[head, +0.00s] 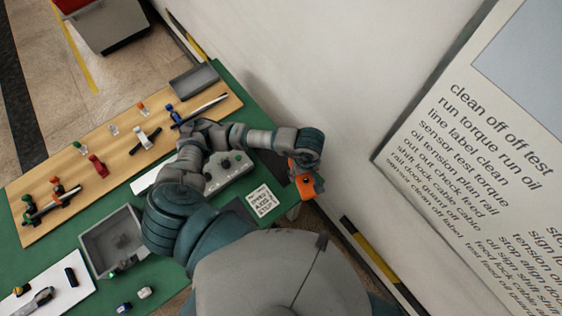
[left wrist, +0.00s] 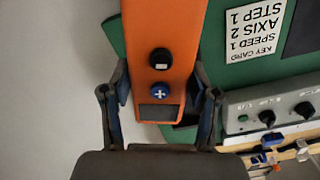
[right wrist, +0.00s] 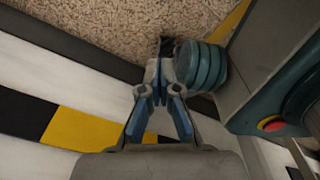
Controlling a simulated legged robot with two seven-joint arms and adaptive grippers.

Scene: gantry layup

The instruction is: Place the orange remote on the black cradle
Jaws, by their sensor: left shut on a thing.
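The orange remote (head: 307,188) is in my left gripper (head: 303,162), off the right edge of the green table in the head view. In the left wrist view the remote (left wrist: 163,35) shows a black knob, a blue plus button and a dark window, with a finger of my left gripper (left wrist: 160,95) on each side. Two dark flat patches lie on the green top, one partly under my left arm (head: 275,165) and one beside the white card (head: 236,208). I cannot tell which is the black cradle. My right gripper (right wrist: 158,75) is shut and empty over the floor.
A grey knob panel (head: 228,172) stands beside my left arm. The white key card (head: 261,200) lies near the table edge. A wooden board (head: 110,150) with several small parts and a grey bin (head: 112,240) are further left. A wall stands on the right.

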